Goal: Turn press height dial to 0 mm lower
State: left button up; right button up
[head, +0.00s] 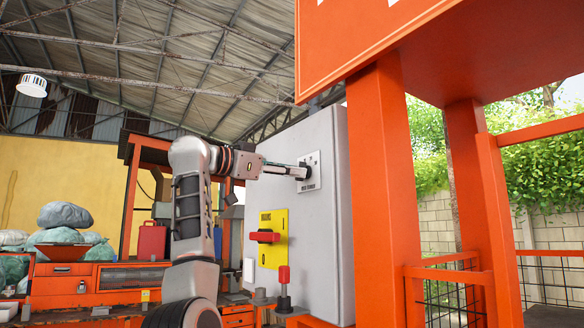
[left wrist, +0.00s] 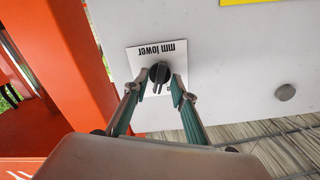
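The press height dial is a small black knob (left wrist: 159,74) on a white label plate (left wrist: 142,56) that reads "mm lower", upside down in the left wrist view. The plate (head: 314,185) is on the grey cabinet door in the head view, and the knob is largely hidden there by my gripper. My left gripper (left wrist: 157,86) is at the dial, its two fingers apart on either side of the knob. I see no clear contact. In the head view the left gripper (head: 299,171) reaches the plate from the left. My right gripper is not in view.
The grey cabinet (head: 325,245) also carries a red rotary switch (head: 265,236) on a yellow plate and a red-topped lever (head: 284,276) below. An orange post (head: 385,160) stands right of the cabinet. An orange workbench (head: 62,285) is at the left.

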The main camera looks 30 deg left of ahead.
pick_arm(q)
jog(key=shift+w, duration=0.25)
grip_shut()
jog(key=shift+n, duration=0.3)
jog(key=n+b, duration=0.2)
jog(key=n, duration=0.5)
jog(key=n+b, duration=0.2)
jog(key=n, duration=0.6)
jog(key=shift+s+d+r, duration=0.15)
jog(key=shift+s, duration=0.05)
jog(key=shift+n, duration=0.3)
